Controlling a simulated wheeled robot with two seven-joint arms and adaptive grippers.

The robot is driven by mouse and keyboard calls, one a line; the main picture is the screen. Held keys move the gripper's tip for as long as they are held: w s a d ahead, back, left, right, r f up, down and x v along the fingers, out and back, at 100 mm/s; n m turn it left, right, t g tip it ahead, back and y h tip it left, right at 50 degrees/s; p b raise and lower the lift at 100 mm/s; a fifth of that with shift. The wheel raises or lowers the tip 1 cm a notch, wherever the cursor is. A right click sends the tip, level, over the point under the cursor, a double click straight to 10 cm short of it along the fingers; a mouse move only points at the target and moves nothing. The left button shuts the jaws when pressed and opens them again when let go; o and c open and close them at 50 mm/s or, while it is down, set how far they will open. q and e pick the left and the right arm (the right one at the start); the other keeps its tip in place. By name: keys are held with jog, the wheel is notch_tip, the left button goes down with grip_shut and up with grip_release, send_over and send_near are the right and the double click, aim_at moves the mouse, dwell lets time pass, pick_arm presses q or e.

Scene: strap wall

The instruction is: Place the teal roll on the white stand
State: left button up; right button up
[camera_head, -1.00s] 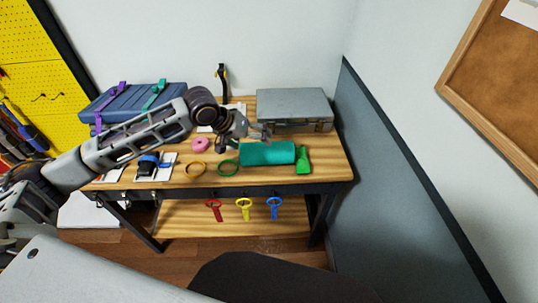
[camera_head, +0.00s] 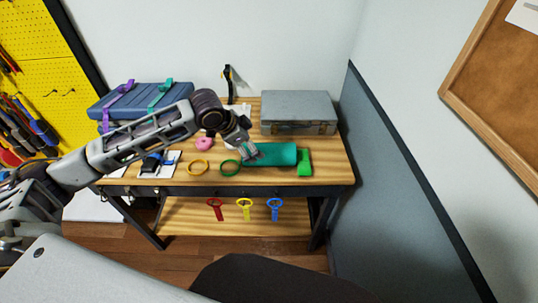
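The teal roll (camera_head: 275,155) lies on its side on the wooden table, right of centre. My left gripper (camera_head: 252,155) reaches in from the left and is at the roll's left end, in front of part of it. Its fingers are small and blurred against the roll, so I cannot tell whether they are open or shut, or touching it. A white stand or panel (camera_head: 243,108) shows partly at the table's back, mostly hidden behind my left arm; I cannot make out its shape. My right gripper is not in view.
A grey metal case (camera_head: 298,112) stands behind the roll. A green object (camera_head: 304,162) lies just right of it, and a green ring (camera_head: 230,167) just left. A yellow ring (camera_head: 198,167) and pink roll (camera_head: 205,144) lie further left. A blue case (camera_head: 145,102) stands back left.

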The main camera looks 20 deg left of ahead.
aim_at(267, 154)
pick_arm(q)
jog(key=m, duration=0.4)
jog(key=shift+f, duration=0.1)
dwell(0.4)
jog(key=shift+x, duration=4.25)
jog(key=shift+x, duration=2.55)
jog(key=c, duration=1.2)
jog(key=shift+o, duration=0.2)
jog(key=shift+r, duration=5.05)
